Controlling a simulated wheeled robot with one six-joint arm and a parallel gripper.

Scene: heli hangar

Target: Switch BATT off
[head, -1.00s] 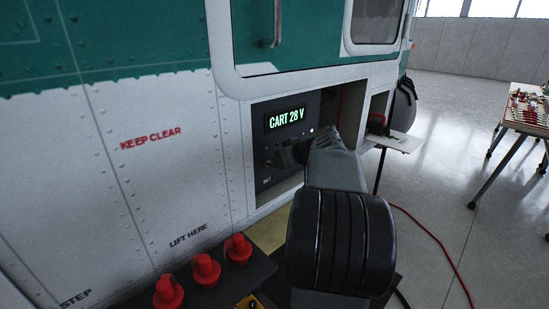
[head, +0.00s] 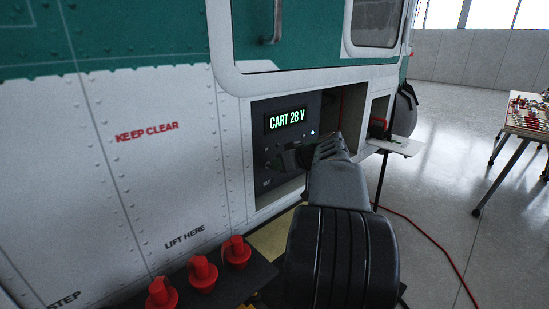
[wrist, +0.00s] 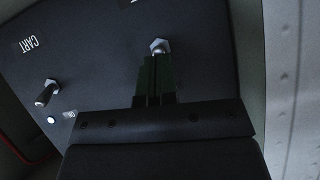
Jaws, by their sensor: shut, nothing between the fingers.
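The dark switch panel (head: 259,150) sits in an opening in the helicopter's side, with a lit display (head: 287,119) reading "CART 28 V". A small label (head: 267,183), too small to read surely, is at its lower left. My gripper (head: 282,160) is in front of the panel. In the wrist view my shut, empty gripper (wrist: 159,62) has its fingertips at a switch's metal nut (wrist: 159,46). They hide that switch's lever, so its position and any contact cannot be told. The label above it is cut off. Another toggle (wrist: 46,92) stands near the "CART" label (wrist: 28,43).
A small white light (wrist: 51,120) glows beside the CART toggle. Red-capped fittings (head: 235,250) stand on a dark surface at the lower front. A small shelf (head: 397,146) juts out right of the opening. A red cable crosses the floor; a table (head: 528,125) stands far right.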

